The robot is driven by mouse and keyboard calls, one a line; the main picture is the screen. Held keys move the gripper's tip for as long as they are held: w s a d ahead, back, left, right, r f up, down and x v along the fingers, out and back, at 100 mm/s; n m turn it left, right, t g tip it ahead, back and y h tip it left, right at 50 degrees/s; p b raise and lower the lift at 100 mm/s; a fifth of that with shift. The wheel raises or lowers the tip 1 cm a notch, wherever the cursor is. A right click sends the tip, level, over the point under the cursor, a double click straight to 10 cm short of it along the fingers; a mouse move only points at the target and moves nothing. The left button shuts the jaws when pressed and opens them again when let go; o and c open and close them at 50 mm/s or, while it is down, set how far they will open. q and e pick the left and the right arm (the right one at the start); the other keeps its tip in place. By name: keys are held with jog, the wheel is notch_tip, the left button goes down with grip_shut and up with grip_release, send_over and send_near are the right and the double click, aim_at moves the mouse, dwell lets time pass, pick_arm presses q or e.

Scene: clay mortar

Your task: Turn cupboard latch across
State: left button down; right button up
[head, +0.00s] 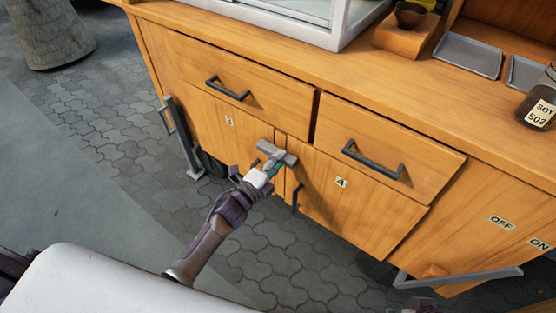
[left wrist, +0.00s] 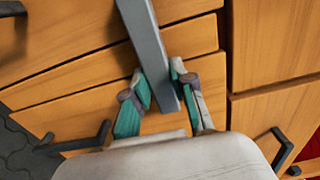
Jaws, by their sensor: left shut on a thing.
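The cupboard latch (head: 284,157) is a grey metal bar at the top of the seam between the door marked 3 (head: 200,120) and the door marked 4 (head: 360,205). Both doors look closed. My left gripper (head: 268,169) reaches it from below left and is shut on it. In the left wrist view the grey latch bar (left wrist: 148,45) runs slantwise between the teal-padded fingers of my left gripper (left wrist: 164,88). The fingers partly hide the latch in the head view, so its exact angle is hard to tell there. My right gripper is not in view.
Two drawers with dark handles (head: 228,89) (head: 372,160) sit above the doors. A dark door handle (head: 296,198) hangs just right of the gripper. The counter holds a white-framed case (head: 345,30), grey trays (head: 468,55) and a soy jar (head: 540,108). Paving in front is open.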

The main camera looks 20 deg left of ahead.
pick_arm(q)
jog(key=shift+f, duration=0.1)
jog(key=c, duration=1)
grip_release()
jog(key=shift+o, duration=0.2)
jog(key=shift+s, duration=0.1)
jog(key=v, duration=1.2)
